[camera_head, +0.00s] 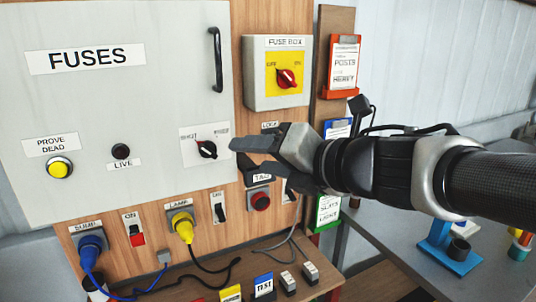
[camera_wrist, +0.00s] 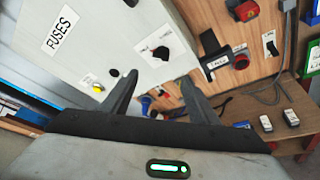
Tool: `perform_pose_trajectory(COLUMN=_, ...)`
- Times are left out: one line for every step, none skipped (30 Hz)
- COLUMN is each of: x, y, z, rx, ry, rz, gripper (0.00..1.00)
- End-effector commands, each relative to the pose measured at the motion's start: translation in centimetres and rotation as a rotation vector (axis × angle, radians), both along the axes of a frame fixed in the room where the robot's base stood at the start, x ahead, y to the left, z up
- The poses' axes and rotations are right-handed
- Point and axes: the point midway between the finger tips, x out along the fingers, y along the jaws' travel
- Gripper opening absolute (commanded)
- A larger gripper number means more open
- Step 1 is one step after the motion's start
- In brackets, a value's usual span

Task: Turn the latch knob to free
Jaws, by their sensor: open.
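The latch knob (camera_head: 207,149) is a small black rotary knob on a white plate with two small, barely readable labels above it. It sits at the lower right of the grey FUSES panel door (camera_head: 120,100). A small pointer mark on it seems to face up and left, towards the left label. My gripper (camera_head: 262,160) is open and empty, just right of the knob, with one finger near the plate's edge. In the wrist view, the knob (camera_wrist: 160,53) shows beyond and above the gap between my fingertips (camera_wrist: 159,79), not touched.
A fuse box (camera_head: 278,72) with a red rotary switch is above my gripper. The door has a black handle (camera_head: 216,60), a yellow button (camera_head: 60,167) and a LIVE lamp (camera_head: 121,151). Plugs, toggle switches and a red button (camera_head: 260,201) sit below. Small blocks stand on the shelf.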

Motion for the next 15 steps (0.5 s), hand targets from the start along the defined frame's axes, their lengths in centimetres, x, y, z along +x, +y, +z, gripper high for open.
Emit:
perform_pose_trajectory(x=0.4, y=0.6, z=-0.5, rx=-0.001, ry=0.003, rz=0.001, gripper=0.55)
perform_pose_trajectory(x=0.8, y=1.0, z=-0.7, rx=-0.002, ry=0.003, rz=0.002, gripper=0.55)
perform_pose_trajectory(x=1.2, y=1.5, z=-0.9, rx=-0.001, ry=0.004, rz=0.002, gripper=0.55)
perform_pose_trajectory(x=1.7, y=1.9, z=-1.1, rx=0.000, ry=0.006, rz=0.001, gripper=0.55)
perform_pose_trajectory(x=2.1, y=2.4, z=-1.3, rx=-0.001, ry=0.005, rz=0.001, gripper=0.55)
perform_pose_trajectory(x=2.7, y=3.0, z=-1.5, rx=-0.001, ry=0.005, rz=0.000, gripper=0.55)
perform_pose_trajectory(x=3.1, y=3.5, z=-1.7, rx=0.000, ry=0.006, rz=0.001, gripper=0.55)
perform_pose_trajectory(x=3.5, y=4.0, z=-1.9, rx=0.000, ry=0.006, rz=0.000, gripper=0.55)
perform_pose_trajectory(x=4.1, y=4.6, z=-2.1, rx=0.001, ry=0.005, rz=-0.001, gripper=0.55)
perform_pose_trajectory(x=4.6, y=5.1, z=-2.3, rx=0.000, ry=0.005, rz=-0.002, gripper=0.55)
perform_pose_trajectory(x=5.0, y=5.6, z=-2.5, rx=0.000, ry=0.005, rz=-0.001, gripper=0.55)
perform_pose_trajectory(x=5.5, y=6.2, z=-2.7, rx=0.001, ry=0.006, rz=-0.001, gripper=0.55)
perform_pose_trajectory(x=6.0, y=6.7, z=-2.9, rx=0.001, ry=0.005, rz=-0.001, gripper=0.55)
perform_pose_trajectory(x=6.4, y=7.1, z=-3.0, rx=0.000, ry=0.005, rz=-0.001, gripper=0.55)
perform_pose_trajectory(x=7.0, y=7.7, z=-3.3, rx=0.002, ry=0.006, rz=-0.002, gripper=0.55)
